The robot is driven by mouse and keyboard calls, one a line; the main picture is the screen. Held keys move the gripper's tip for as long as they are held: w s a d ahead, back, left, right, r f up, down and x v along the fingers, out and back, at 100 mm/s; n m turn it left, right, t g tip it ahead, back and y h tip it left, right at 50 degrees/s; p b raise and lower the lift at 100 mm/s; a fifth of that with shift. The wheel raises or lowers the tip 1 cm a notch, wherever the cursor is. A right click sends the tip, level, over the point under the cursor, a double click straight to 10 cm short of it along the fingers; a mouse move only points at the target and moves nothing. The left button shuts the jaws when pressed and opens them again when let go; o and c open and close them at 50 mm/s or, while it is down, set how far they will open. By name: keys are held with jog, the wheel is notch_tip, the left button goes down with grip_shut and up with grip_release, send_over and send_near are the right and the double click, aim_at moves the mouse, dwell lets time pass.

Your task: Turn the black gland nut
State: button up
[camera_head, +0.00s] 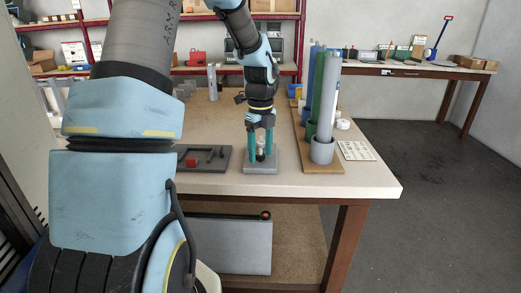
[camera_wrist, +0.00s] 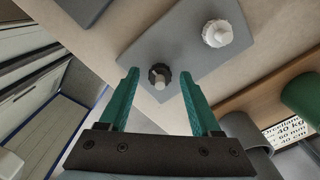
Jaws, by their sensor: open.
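The black gland nut (camera_wrist: 158,72) is a dark knurled ring with a pale grey stem through it, on a grey plate (camera_wrist: 190,62). A white gland nut (camera_wrist: 217,33) stands on the same plate, farther up and right in the wrist view. My gripper (camera_wrist: 160,76) is open, its two green fingers on either side of the black nut with gaps to both. In the head view my gripper (camera_head: 261,147) points down over the grey plate (camera_head: 260,170). How low the fingertips are beside the nut I cannot tell.
A dark tray with a red block (camera_head: 191,162) lies left of the plate. A wooden board (camera_head: 322,164) with upright grey, green and blue tubes (camera_head: 328,95) stands close on the right. A printed card (camera_head: 356,151) lies beyond it, near the table's right edge.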

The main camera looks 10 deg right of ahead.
jog(key=shift+c, duration=0.4)
grip_shut()
